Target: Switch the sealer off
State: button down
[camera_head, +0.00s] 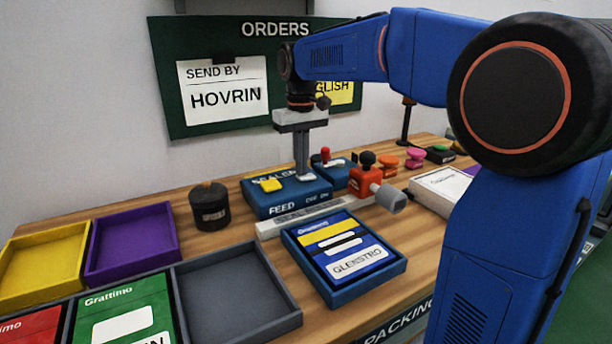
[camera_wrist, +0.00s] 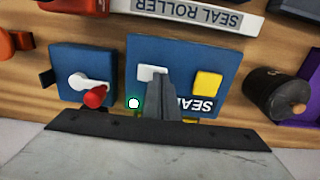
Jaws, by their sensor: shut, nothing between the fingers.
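The sealer is a blue box (camera_head: 272,204) on the wooden bench, with a yellow button (camera_head: 271,185) and a white switch (camera_head: 307,178) on top. Its front is marked FEED under the button and OFF ON under the switch. In the wrist view the sealer (camera_wrist: 190,58) shows the yellow button (camera_wrist: 208,85), the white switch (camera_wrist: 150,73) and a lit green-white lamp (camera_wrist: 134,103). My gripper (camera_head: 302,174) points down, shut and empty, with its tips at the white switch; it also shows in the wrist view (camera_wrist: 156,75). I cannot tell whether they touch. The fingers hide part of the top.
A second blue box (camera_wrist: 82,68) with a red-tipped lever (camera_wrist: 93,97) stands beside the sealer. The seal roller strip (camera_head: 315,216) lies in front. A dark jar (camera_head: 209,206) stands left, an orange device (camera_head: 365,176) right. A blue tray (camera_head: 345,291) holds a packet.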

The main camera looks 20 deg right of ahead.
jog(key=shift+f, duration=0.3)
notch_tip(320, 180, up, 7)
dwell(1.3)
dwell(0.3)
